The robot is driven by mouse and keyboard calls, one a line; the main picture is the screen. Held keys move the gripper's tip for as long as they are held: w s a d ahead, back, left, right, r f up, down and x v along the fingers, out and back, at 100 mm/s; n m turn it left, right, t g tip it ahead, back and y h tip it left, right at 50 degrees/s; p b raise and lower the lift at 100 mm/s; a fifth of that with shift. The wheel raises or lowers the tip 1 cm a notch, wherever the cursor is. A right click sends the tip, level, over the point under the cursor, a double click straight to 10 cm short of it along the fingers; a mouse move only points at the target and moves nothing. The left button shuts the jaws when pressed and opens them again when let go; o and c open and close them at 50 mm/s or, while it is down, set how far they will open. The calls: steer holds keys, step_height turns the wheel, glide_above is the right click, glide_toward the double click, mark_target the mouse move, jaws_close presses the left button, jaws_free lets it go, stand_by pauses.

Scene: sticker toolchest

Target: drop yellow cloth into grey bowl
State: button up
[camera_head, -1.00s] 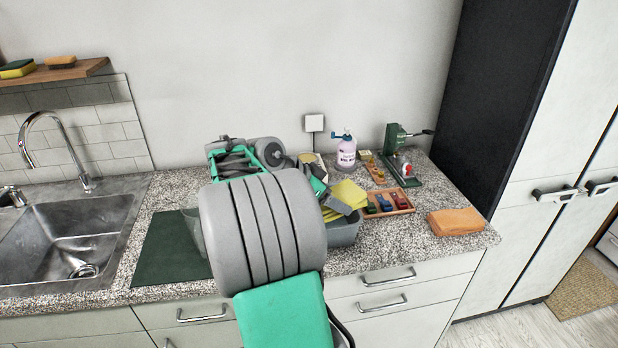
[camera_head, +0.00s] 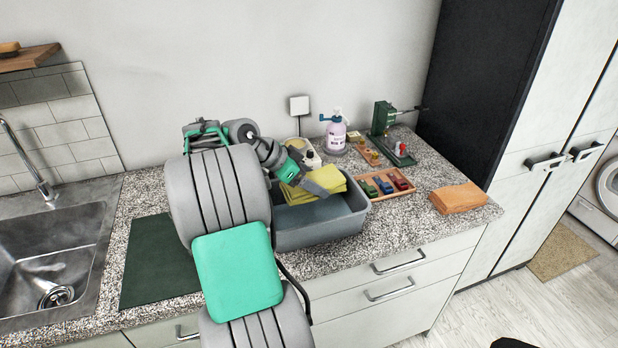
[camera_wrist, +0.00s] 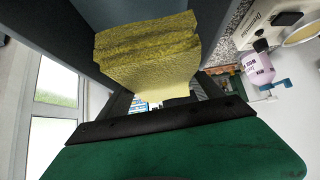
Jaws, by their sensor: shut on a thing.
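The yellow cloth (camera_head: 330,184) is folded, with layered edges. It is at the tub's back part; I cannot tell whether it touches the tub. The grey container in view is a rectangular grey tub (camera_head: 320,225) on the counter. My gripper (camera_head: 318,181), with grey fingers and a green body, is shut on the cloth from behind and above. In the wrist view the cloth (camera_wrist: 150,55) fills the upper middle, its lower part between the fingers, with blue-grey tub surfaces (camera_wrist: 45,30) beside it. My arm hides the counter left of the tub.
A wooden tray of coloured blocks (camera_head: 386,184), a spray bottle (camera_head: 335,137) and a green press (camera_head: 385,125) stand right of and behind the tub. A dark green mat (camera_head: 155,262) lies by the sink (camera_head: 55,255).

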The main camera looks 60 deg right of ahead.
steer(key=shift+f+b, duration=0.3)
steer(key=shift+f, duration=0.5)
steer(key=shift+r, duration=0.1)
steer(key=o, duration=1.4)
steer(key=shift+a, duration=0.1)
steer(key=v, duration=0.7)
steer(key=shift+w+a+r+p, duration=0.2)
steer(key=shift+a+r+p, duration=0.05)
steer(key=shift+r+p, duration=0.1)
